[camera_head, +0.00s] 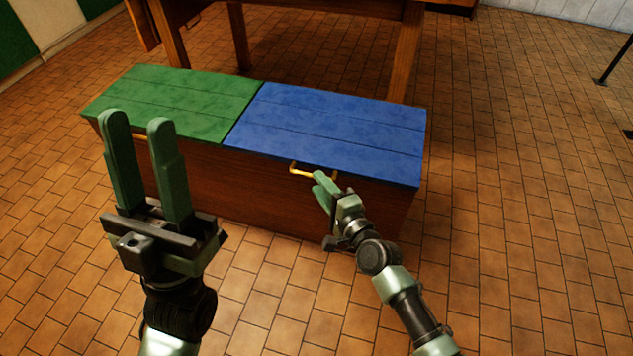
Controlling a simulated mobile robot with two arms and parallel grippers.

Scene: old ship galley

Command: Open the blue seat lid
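The blue seat lid (325,128) lies flat and closed on the right half of a wooden bench box (250,195). A brass handle (300,168) is at its front edge. My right gripper (322,183) is at the right end of this handle, its fingers overlapping it in the picture. I cannot tell whether the fingers are closed around the handle. My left gripper (138,135) is raised in front of the green side, open and empty, with its two fingers apart.
A green lid (175,100), also closed, covers the left half of the box. A wooden table (320,6) stands behind it. The tiled floor (520,220) to the right and in front is clear. A thin dark stand (614,62) is at the far right.

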